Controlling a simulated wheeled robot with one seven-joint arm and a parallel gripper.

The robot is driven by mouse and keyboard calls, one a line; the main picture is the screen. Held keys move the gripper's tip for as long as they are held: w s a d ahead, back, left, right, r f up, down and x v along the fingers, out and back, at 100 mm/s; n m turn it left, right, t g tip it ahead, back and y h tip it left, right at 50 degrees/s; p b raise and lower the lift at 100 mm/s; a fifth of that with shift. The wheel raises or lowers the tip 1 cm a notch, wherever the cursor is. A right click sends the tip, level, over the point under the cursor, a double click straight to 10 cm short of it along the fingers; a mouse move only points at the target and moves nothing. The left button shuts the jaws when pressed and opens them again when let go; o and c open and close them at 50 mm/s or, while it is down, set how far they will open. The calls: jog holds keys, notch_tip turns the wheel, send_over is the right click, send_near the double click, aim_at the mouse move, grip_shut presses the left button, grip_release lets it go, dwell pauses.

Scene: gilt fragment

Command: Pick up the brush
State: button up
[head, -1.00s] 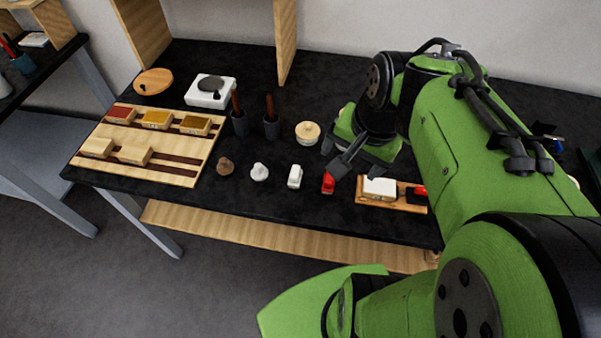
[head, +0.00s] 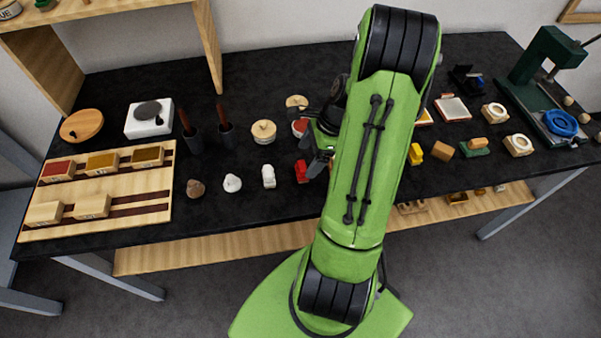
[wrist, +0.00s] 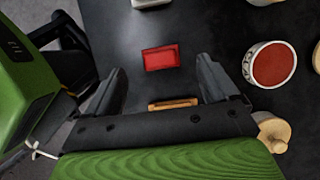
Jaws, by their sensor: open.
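I cannot tell for sure which item is the brush. Two brown handles stand upright in dark cups on the black table: the left handle (head: 186,120) and the right handle (head: 221,111). My gripper (head: 317,163) is to the right of both cups, low over the table and partly hidden by my arm. In the wrist view its two fingers (wrist: 161,68) are spread with nothing held. A small red block (head: 301,171) lies just left of it; in the wrist view the block (wrist: 161,57) is beyond the gap. A narrow wooden piece (wrist: 173,104) shows between the fingers.
A round pot with a red top (wrist: 272,65) stands right of the fingers in the wrist view. A white piece (head: 268,176) and a lidded pot (head: 263,131) stand left of the gripper. A wooden rack (head: 130,184) fills the left. My arm hides part of the table.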

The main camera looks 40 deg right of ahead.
aim_at(303, 165)
jog(key=b+x, duration=0.1)
jog(key=x, duration=0.4)
jog(key=shift+w+a+f, duration=0.1)
jog(key=shift+w+f, duration=0.05)
jog(key=shift+f, duration=0.05)
jog(key=shift+c, duration=0.4)
jog(key=c, duration=1.1)
jog(key=shift+o, duration=0.2)
notch_tip(303, 165, up, 10)
jog(key=shift+r+p, duration=0.15)
jog(key=shift+p, duration=1.05)
jog(key=o, duration=0.4)
jog(key=shift+c, duration=1.5)
